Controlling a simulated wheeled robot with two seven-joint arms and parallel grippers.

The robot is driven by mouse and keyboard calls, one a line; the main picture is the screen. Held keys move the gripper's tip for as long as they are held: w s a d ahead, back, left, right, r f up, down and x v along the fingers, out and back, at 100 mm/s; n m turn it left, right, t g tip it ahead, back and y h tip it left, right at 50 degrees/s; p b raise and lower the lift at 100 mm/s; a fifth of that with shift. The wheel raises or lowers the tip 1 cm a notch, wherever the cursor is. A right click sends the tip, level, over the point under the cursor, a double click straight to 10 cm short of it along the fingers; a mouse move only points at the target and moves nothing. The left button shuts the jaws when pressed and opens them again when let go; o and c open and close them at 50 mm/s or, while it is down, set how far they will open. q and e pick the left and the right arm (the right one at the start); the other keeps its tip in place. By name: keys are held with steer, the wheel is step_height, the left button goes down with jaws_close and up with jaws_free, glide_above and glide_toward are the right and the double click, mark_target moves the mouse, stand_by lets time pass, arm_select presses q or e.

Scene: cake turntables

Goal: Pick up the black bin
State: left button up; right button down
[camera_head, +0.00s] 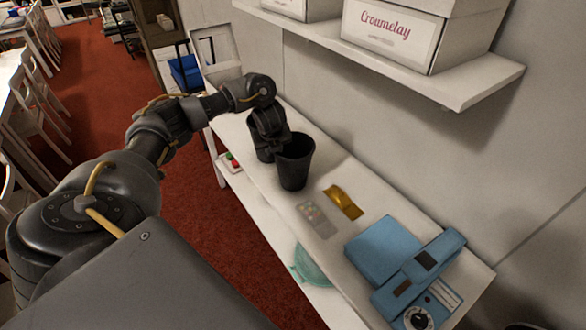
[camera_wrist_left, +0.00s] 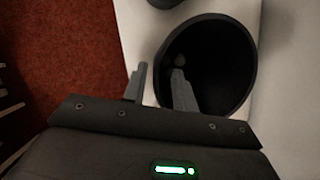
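The black bin (camera_head: 294,163) stands upright on a white shelf, open at the top. In the left wrist view the bin (camera_wrist_left: 228,75) fills the upper right, and I look down into its dark inside. My left gripper (camera_wrist_left: 160,88) is open over the bin's near left rim. One finger lies over the bin's opening and the other is outside, with the rim and some white shelf between them. I cannot tell how deep the inner finger reaches. In the head view the left gripper's fingertips are hidden behind the bin. My right gripper is not in view.
The white shelf (camera_head: 330,262) also bears a gold packet (camera_head: 343,202), a grey card-like item (camera_head: 316,219) and a blue device (camera_head: 410,270). A second dark round object (camera_wrist_left: 166,2) is close beyond the bin. An upper shelf (camera_head: 400,68) with boxes overhangs the right.

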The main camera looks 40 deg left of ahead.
arm_select(q)
steer(key=p+x, duration=0.1)
steer(key=x, duration=0.4)
steer(key=shift+f, duration=0.15)
jaws_close()
